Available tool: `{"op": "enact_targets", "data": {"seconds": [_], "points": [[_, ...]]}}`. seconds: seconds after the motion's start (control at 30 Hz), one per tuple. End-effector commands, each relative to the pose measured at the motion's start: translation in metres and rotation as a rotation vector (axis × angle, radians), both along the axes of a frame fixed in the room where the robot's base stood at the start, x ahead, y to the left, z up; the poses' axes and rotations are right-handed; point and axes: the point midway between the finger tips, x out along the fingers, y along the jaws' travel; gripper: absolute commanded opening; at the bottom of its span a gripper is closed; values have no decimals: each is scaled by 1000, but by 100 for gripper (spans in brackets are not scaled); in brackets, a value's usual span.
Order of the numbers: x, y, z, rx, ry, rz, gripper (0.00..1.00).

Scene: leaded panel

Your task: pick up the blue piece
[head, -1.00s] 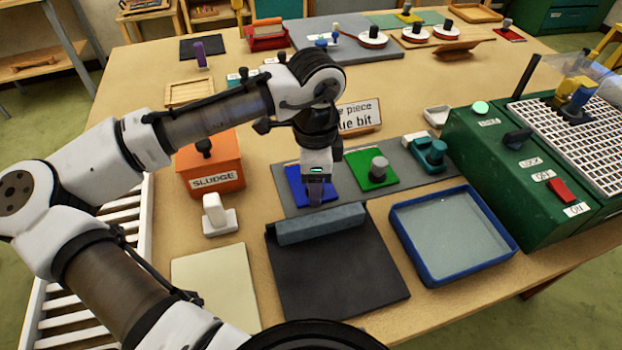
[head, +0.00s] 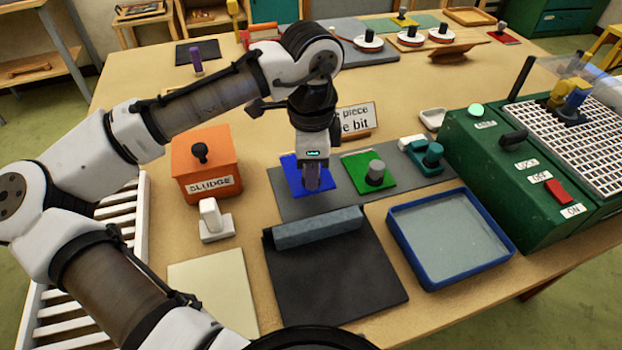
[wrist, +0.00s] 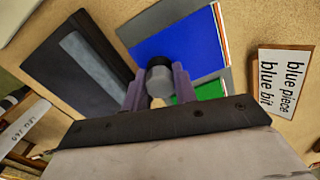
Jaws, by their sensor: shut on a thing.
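The blue piece (head: 292,172) is a flat blue square with a grey knob, and it is under my gripper (head: 311,186). In the wrist view, the purple fingers of my gripper (wrist: 158,88) are shut on the grey knob, with the blue face of the piece (wrist: 180,45) beyond them. The piece appears raised slightly above the grey mat (head: 290,208); the gap is hard to judge. The green piece (head: 356,172) with its grey knob lies on the mat to the right. A card (wrist: 281,82) reads "blue piece, blue bit".
A black pad (head: 335,280) with a grey bar (head: 318,228) lies in front. A blue-rimmed tray (head: 437,275) and green machine (head: 470,165) are to the right. The orange sludge box (head: 205,165) and a white block (head: 214,222) stand to the left.

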Motion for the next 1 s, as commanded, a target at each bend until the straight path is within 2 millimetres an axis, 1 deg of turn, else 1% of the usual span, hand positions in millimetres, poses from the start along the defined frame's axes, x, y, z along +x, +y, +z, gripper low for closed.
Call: {"op": "enact_targets", "data": {"seconds": [0.03,0.1,0.3,0.4,0.5,0.6,0.7,1.0], "points": [[1,-1,15,-2,-4,-1,8],[1,-1,37,-3,-4,-1,8],[1,-1,97,-3,-4,-1,8],[0,0,123,2,-3,2,8],[0,0,141,2,-2,1,8],[0,0,152,2,-2,2,8],[0,0,158,0,-1,1,8],[0,0,160,-1,-1,-1,8]]}}
